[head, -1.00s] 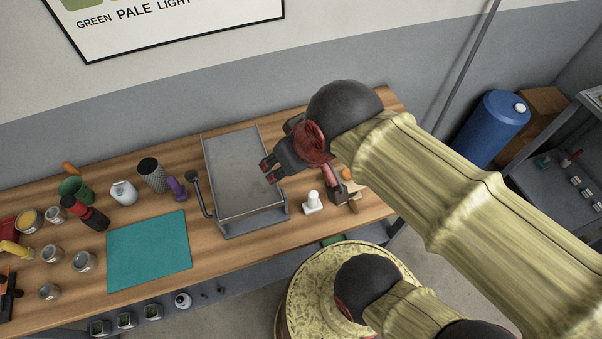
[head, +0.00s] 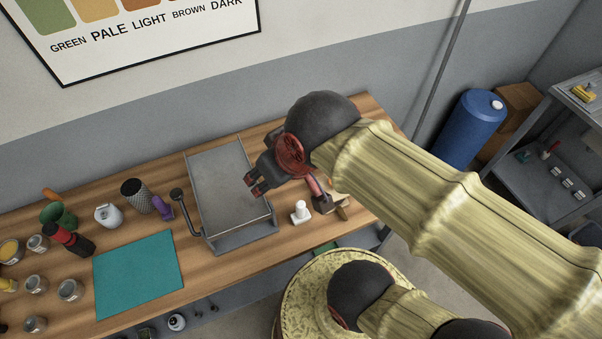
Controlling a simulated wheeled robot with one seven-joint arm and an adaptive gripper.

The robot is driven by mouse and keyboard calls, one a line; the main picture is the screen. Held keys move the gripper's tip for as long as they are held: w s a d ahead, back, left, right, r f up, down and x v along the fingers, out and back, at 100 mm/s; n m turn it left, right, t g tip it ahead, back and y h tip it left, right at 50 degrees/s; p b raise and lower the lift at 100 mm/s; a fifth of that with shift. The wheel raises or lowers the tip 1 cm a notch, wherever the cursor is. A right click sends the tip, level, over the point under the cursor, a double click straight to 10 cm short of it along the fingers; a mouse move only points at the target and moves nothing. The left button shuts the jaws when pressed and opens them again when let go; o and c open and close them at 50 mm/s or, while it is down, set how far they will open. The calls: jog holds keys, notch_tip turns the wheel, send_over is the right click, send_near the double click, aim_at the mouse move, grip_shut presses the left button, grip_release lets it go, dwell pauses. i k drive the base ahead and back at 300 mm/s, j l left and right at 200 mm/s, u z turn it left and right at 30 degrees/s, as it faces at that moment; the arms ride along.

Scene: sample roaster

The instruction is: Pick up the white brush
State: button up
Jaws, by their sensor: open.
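A small white upright piece with a narrow top and wider base (head: 300,212), which looks like the white brush, stands on the wooden bench right of the metal tray. Its bristles cannot be made out. My gripper (head: 254,184) is open and empty, with its fingers pointing left over the metal tray. It is up and left of the white piece in the picture, apart from it.
The grey metal tray (head: 228,180) has a dark-knobbed handle at its left. Wooden and red tools (head: 342,212) lie close right of the white piece. A teal mat (head: 138,273), a white jar (head: 108,215) and several tins stand further left.

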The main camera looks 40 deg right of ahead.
aim_at(302, 214)
jog(key=z, duration=0.3)
jog(key=k+j+z, duration=0.1)
jog(key=z, duration=0.35)
jog(key=k+j+z, duration=0.1)
jog(key=j+z, duration=0.3)
jog(key=k+z, duration=0.1)
jog(key=z, duration=0.35)
